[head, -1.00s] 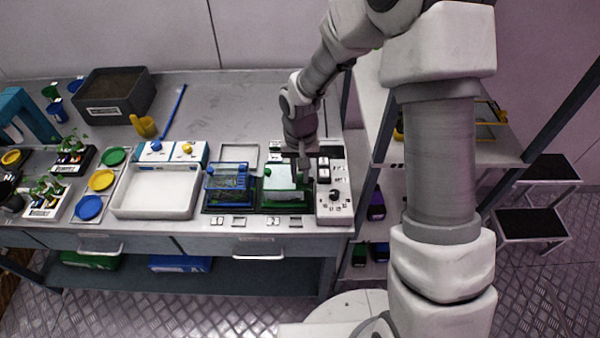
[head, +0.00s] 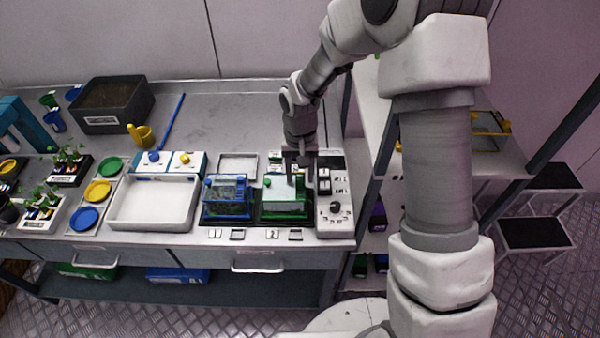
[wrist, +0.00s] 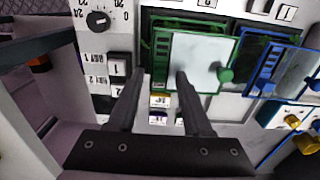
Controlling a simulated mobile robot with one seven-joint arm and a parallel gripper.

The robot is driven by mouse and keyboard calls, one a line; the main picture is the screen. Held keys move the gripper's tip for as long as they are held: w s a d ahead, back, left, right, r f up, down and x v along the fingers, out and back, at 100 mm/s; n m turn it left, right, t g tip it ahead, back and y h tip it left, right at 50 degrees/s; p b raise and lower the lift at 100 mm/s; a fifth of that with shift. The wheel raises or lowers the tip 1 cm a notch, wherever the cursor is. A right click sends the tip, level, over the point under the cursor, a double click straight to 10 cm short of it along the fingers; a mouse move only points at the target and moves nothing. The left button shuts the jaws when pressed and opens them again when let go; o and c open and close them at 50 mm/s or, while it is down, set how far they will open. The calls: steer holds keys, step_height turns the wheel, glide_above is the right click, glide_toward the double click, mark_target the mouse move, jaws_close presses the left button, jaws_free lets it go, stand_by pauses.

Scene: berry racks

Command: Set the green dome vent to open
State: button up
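The green dome (head: 284,202) is a clear-topped box with a green frame, standing in a dark tray on the bench. In the wrist view the dome (wrist: 190,62) shows a pale lid with a round green knob (wrist: 225,75) at its right side. The knob (head: 267,183) is at the dome's left in the head view. Whether the vent is open or closed I cannot tell. My gripper (head: 301,178) is over the dome's right side, pointing down. In the wrist view my gripper (wrist: 159,80) has its fingers apart with nothing between them, away from the knob.
A blue dome (head: 228,205) stands left of the green one. A control panel (head: 335,222) with a black dial and switches is close on the right. A white tray (head: 152,229) lies further left. A shelf post (head: 372,190) rises beyond the bench's right end.

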mark_target(300, 178)
step_height(300, 178, up, 17)
steer(key=shift+r, duration=0.2)
stand_by(0.5)
steer(key=s+d+r+t, duration=0.2)
steer(key=s+d+r, duration=0.1)
steer(key=s, duration=0.4)
steer(key=s+d+r+t, duration=0.1)
steer(key=s+d+r, duration=0.1)
steer(key=s+d, duration=0.3)
steer(key=s+d+r+t, duration=0.2)
steer(key=s+d+r, duration=0.1)
steer(key=s, duration=0.6)
steer(key=shift+d+r+t, duration=0.3)
steer(key=shift+d+r, duration=0.05)
steer(key=shift+d, duration=0.25)
stand_by(0.5)
